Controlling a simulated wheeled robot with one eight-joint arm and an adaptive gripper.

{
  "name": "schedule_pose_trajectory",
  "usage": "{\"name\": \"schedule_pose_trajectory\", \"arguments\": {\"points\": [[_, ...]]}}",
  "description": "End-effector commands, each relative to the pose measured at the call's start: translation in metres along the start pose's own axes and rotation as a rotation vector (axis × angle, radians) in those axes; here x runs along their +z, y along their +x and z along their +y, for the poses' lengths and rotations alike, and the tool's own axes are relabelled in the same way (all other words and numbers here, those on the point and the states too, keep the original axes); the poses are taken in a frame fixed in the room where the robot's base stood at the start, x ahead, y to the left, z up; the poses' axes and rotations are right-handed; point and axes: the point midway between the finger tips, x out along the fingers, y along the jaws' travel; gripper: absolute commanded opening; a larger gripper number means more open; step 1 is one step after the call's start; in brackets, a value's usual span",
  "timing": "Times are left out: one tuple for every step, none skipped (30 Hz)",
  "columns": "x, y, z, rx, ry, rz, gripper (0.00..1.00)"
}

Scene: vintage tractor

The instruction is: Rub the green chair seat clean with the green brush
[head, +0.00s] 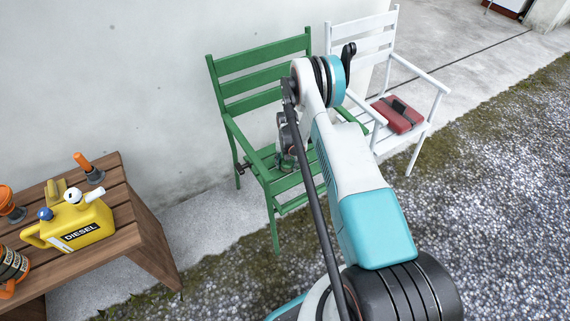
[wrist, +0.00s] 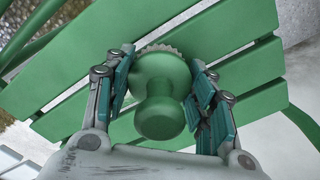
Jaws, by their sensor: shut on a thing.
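The green chair (head: 265,85) stands against the pale wall in the head view. Its slatted green seat (head: 287,182) also fills much of the wrist view (wrist: 75,80). My gripper (wrist: 163,95) is shut on the green brush (wrist: 160,93), with a finger on either side of its rounded body. The brush's knob points toward the wrist camera. Its pale bristle edge shows at the far side, against or very near the seat slats; I cannot tell if it touches. In the head view my gripper (head: 288,155) is over the seat, mostly hidden behind my arm, and the brush is barely visible.
A white chair (head: 362,40) with a red object (head: 398,114) on its seat stands just right. A wooden bench (head: 150,235) at left holds a yellow diesel can (head: 80,225) and orange-topped items. The green chair's armrests and backrest border the seat. Gravel lies open at right.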

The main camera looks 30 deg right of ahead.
Motion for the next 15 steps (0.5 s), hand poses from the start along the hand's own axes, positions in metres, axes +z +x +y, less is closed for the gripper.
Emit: {"name": "schedule_pose_trajectory", "arguments": {"points": [[-0.0008, -0.0002, 0.0008, 0.0, 0.0, 0.0, 0.31], [-0.001, -0.0003, 0.0009, 0.0, 0.0, 0.0, 0.31], [-0.001, -0.0004, 0.0009, 0.0, 0.0, 0.0, 0.31], [-0.001, -0.0005, 0.0009, 0.0, 0.0, 0.0, 0.31], [-0.001, -0.0005, 0.0009, 0.0, 0.0, 0.0, 0.31], [-0.001, -0.0006, 0.0009, 0.0, 0.0, 0.0, 0.31], [-0.001, -0.0006, 0.0009, 0.0, 0.0, 0.0, 0.31], [-0.001, -0.0006, 0.0009, 0.0, 0.0, 0.0, 0.31], [-0.0009, -0.0006, 0.0007, 0.0, 0.0, 0.0, 0.31], [-0.0008, -0.0006, 0.0006, 0.0, 0.0, 0.0, 0.31], [-0.0005, -0.0006, 0.0003, 0.0, 0.0, 0.0, 0.31], [0.0, -0.0005, -0.0002, 0.0, -0.001, 0.0, 0.31], [0.0006, -0.0004, -0.0008, 0.0, -0.001, 0.0, 0.31], [0.0013, -0.0003, -0.0014, 0.0, -0.001, 0.0, 0.31], [0.0023, 0.0, -0.0024, 0.0, -0.001, 0.0, 0.31]]}}
